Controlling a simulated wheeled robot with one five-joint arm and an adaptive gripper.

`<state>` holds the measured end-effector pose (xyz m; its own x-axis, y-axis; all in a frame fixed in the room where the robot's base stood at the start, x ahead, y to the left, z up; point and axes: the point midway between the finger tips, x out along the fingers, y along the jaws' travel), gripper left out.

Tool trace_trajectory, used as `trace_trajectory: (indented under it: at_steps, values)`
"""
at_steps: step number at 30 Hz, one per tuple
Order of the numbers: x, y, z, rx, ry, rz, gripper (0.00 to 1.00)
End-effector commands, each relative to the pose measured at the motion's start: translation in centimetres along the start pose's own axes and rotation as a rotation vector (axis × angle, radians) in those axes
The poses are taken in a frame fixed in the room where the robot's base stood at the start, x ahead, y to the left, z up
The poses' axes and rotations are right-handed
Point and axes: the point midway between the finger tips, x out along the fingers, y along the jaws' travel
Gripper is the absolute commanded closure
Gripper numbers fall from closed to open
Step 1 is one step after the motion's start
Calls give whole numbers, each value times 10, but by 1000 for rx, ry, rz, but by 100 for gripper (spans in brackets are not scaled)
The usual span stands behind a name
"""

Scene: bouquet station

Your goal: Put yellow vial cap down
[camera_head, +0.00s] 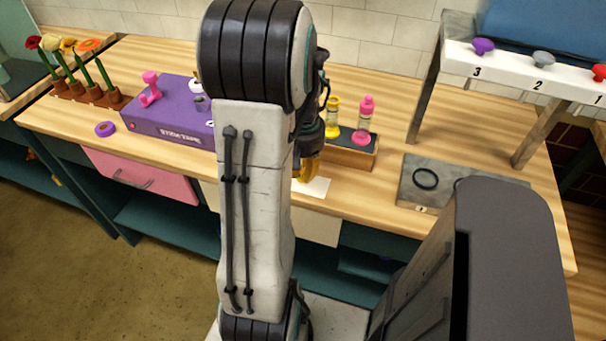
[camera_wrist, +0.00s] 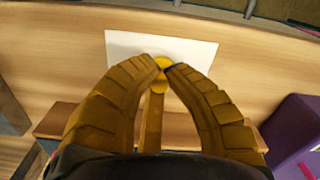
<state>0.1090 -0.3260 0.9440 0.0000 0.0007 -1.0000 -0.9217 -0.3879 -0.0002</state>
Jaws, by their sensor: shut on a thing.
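My gripper (camera_wrist: 164,70) is shut on the yellow vial cap (camera_wrist: 164,61), which shows between the fingertips in the wrist view. Below the cap in that view is a white card (camera_wrist: 190,46) on the wooden counter. I cannot tell whether the cap touches the card. In the head view my arm hides most of the gripper (camera_head: 306,172), and the white card (camera_head: 318,187) lies just beside it. A yellow vial (camera_head: 332,117) and a pink vial (camera_head: 364,122) stand in a wooden rack (camera_head: 352,155) behind the gripper.
A grey plate (camera_head: 412,192) with a dark ring lies to the right. A white numbered shelf (camera_head: 520,68) stands at the back right.

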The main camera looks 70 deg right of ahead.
Motion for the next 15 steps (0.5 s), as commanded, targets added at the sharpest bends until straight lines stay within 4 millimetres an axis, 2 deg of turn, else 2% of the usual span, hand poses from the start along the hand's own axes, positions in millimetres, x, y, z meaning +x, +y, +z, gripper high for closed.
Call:
trace_trajectory:
  at_steps: [5,15]
  values:
    - [15,0,0,0,-1,0,100]
    - [17,0,0,0,1,0,100]
